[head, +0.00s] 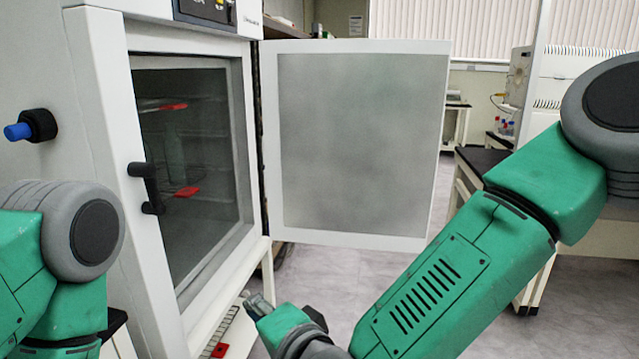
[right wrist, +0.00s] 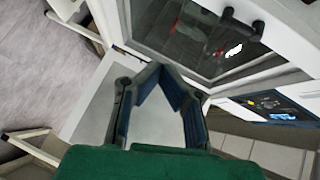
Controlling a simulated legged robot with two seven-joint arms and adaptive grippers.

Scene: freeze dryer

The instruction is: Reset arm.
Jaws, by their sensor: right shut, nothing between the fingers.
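The freeze dryer (head: 95,100) is a white cabinet on the left of the head view. Its dark chamber (head: 195,200) shows shelves and red pieces, and its white door panel (head: 438,150) stands swung out to the right. My right gripper (head: 258,303) is low in front of the cabinet, below the door panel. In the right wrist view its fingers (right wrist: 155,70) meet at the tips with nothing between them. The cabinet also shows there (right wrist: 290,30), apart from the fingers. My left arm shows at the left edge of the head view; its gripper is out of frame.
Grey floor (head: 340,275) is open under the door panel. Lab benches stand at the right.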

